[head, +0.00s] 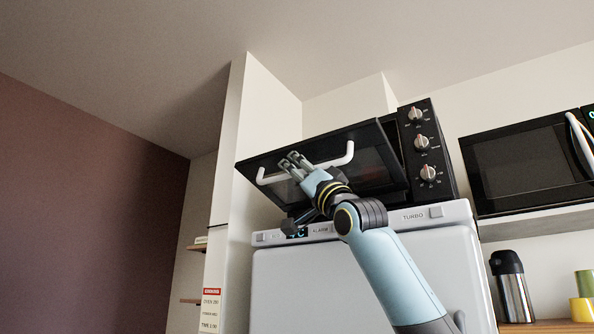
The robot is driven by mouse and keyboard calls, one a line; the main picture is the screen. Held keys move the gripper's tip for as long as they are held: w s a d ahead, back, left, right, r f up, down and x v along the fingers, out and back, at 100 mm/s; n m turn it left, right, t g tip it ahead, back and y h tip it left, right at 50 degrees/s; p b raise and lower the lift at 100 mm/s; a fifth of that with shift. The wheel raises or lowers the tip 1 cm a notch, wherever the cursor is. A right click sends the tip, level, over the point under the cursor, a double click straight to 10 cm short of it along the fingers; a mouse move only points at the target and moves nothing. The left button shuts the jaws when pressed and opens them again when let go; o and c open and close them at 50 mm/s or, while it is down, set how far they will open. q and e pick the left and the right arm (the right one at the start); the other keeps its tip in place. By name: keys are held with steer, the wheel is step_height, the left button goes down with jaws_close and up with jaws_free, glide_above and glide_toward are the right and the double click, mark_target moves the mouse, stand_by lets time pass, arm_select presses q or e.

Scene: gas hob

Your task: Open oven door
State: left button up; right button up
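The black oven (429,150) stands on top of a white appliance. Its dark glass door (374,172) leans outward at the top, partly open, with a gap beside the knob panel. A white bar handle (333,163) runs across the door. The fingers look close together. Whether they clasp the bar cannot be told, as the gripper hides that part of it. My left gripper is not in view.
The white appliance (300,290) stands below the oven, behind my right arm. A white wall panel (238,130) rises close on the left. A black microwave (522,163) sits on a shelf at right, above a flask (513,287) and cups (583,308).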

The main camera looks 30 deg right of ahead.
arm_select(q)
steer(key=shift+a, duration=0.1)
arm_select(e)
steer(key=v, duration=1.2)
steer(key=shift+y, duration=0.3)
arm_select(q)
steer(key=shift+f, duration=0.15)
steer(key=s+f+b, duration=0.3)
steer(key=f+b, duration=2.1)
steer(key=b, duration=0.1)
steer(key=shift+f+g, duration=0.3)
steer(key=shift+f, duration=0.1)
arm_select(e)
steer(key=v, duration=1.2)
steer(key=shift+d+f, duration=0.2)
steer(key=shift+d, duration=0.1)
